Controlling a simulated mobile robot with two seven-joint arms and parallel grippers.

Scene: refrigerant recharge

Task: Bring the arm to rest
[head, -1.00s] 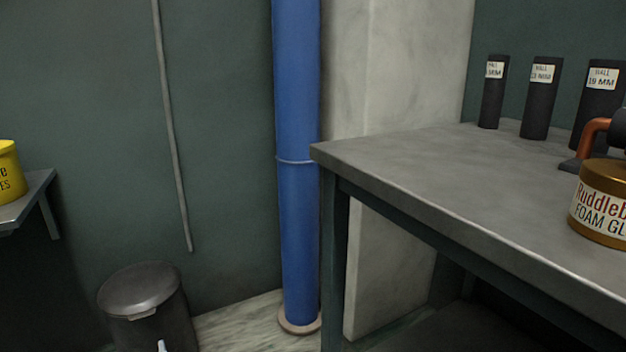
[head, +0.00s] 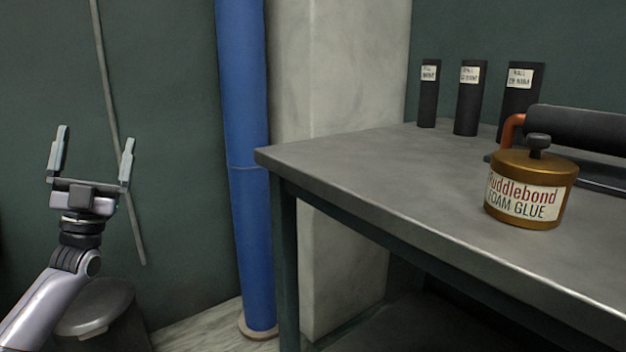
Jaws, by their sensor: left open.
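My left gripper (head: 92,160) is at the left of the head view, raised with its two fingers pointing up. Its fingers are wide apart and nothing is between them. It is in front of the dark green wall, left of the blue pipe, and apart from the table. My right gripper is not in view.
A grey table (head: 375,165) fills the right side. On it stand a brass Foam Glue pot (head: 526,205), several black labelled tubes (head: 468,110) and a black roll (head: 580,130). A blue pipe (head: 244,200) stands left of the table. A lidded bin (head: 95,308) is at lower left, partly behind my arm.

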